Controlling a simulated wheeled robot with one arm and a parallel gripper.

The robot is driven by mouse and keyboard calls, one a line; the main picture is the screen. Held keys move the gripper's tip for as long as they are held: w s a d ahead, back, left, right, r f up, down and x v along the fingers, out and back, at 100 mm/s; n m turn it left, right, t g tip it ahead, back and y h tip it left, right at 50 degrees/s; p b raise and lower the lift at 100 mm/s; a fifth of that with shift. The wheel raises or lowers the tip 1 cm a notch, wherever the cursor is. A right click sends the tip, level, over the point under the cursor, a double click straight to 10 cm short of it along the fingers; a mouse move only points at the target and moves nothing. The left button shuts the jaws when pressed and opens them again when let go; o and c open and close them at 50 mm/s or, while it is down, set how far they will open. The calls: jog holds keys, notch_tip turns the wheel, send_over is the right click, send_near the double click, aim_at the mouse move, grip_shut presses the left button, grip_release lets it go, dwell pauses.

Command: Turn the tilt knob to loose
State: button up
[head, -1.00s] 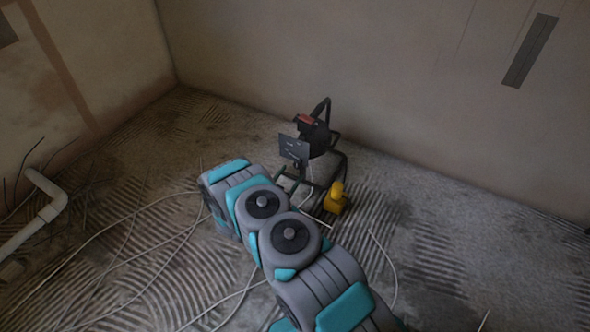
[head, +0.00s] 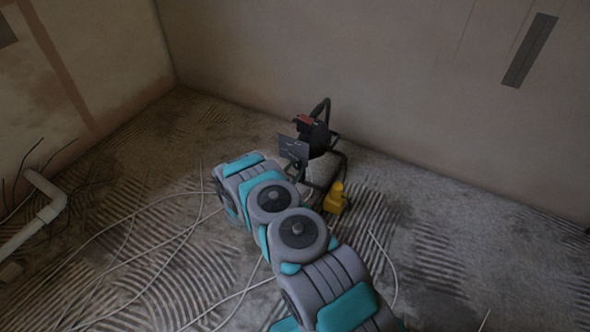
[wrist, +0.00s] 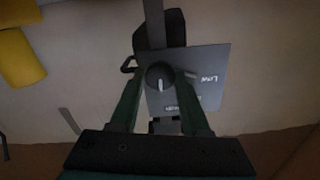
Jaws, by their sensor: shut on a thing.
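The tilt knob (wrist: 160,77) is a dark round knob with a pale pointer line, in the middle of the wrist view. In the head view the grey plate (head: 293,150) is on the front of a dark lamp-like stand (head: 316,135).
A yellow block (head: 335,198) stands on the floor beside the stand, close to my arm; yellow also shows in the wrist view (wrist: 20,58). Pale cables (head: 120,221) lie on the ridged floor. A white pipe (head: 45,207) is at left. The wall rises close behind the stand.

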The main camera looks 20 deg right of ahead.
grip_shut()
